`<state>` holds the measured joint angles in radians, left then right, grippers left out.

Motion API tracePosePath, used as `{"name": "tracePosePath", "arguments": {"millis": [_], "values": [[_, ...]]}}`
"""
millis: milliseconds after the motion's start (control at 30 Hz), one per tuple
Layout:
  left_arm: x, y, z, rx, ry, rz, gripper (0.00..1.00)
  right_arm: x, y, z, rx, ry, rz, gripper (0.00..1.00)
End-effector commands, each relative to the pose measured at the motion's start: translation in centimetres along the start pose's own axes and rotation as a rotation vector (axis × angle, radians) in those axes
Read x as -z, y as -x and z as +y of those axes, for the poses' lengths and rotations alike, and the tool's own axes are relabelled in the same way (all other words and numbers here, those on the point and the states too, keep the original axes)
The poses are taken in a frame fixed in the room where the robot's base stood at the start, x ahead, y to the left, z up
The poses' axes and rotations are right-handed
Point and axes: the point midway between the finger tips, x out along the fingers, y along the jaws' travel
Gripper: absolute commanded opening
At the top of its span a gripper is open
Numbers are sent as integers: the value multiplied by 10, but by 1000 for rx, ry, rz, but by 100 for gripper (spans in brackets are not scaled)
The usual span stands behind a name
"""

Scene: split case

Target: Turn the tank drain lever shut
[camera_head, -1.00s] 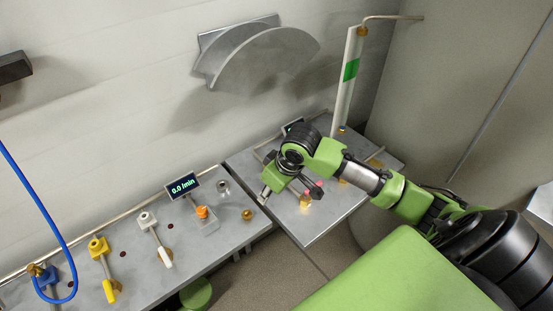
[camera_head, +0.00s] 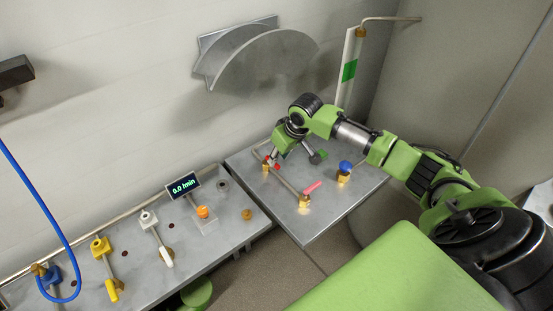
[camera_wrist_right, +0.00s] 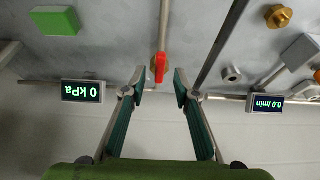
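Two levers with red handles show on the right-hand grey panel; I cannot tell from any label which is the tank drain. One red lever (camera_wrist_right: 160,66) sits on a pipe, between and just beyond my right gripper's fingertips in the right wrist view. Its handle lies roughly in line with the pipe. A second, pinkish-red lever (camera_head: 312,187) sits on a brass valve nearer the panel's front, angled across the pipe. My right gripper (camera_wrist_right: 158,88) is open and empty, its fingers apart on either side of the first lever. My left gripper is not in view.
A blue knob (camera_head: 344,167) stands right of the levers. A green block (camera_wrist_right: 55,20) and a display reading 0 kPa (camera_wrist_right: 82,91) are nearby. The left-hand panel (camera_head: 225,240) holds yellow, white and orange fittings. A clear tube (camera_head: 348,70) stands at the back.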

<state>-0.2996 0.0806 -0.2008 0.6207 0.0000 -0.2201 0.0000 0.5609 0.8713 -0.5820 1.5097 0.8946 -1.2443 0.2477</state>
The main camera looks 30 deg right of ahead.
Motion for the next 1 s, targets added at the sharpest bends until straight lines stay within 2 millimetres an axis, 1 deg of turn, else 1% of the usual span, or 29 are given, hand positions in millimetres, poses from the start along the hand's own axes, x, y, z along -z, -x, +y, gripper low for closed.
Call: {"name": "tracePosePath", "arguments": {"millis": [33, 100, 233, 400, 600, 633, 667, 700, 733, 1000], "values": [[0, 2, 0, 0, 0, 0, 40, 0, -8, -1, 1, 0, -2, 28], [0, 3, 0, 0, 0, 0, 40, 1, -18, 0, 0, -1, 0, 28], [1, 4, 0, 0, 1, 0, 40, 0, -29, 0, 0, 1, 0, 28], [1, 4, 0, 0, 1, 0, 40, 0, -35, 0, -1, 2, 0, 28], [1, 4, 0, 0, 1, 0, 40, 0, -35, 0, -1, 2, 1, 28], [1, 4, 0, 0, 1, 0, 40, 0, -35, 0, -1, 2, 1, 23], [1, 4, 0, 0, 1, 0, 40, 0, -35, 0, -1, 2, 1, 15], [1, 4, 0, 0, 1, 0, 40, 0, -35, 0, -1, 2, 1, 4], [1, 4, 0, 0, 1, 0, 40, 0, -35, 0, -1, 2, 1, 0], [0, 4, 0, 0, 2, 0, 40, 0, -35, 0, 1, 6, 1, 0]]}}
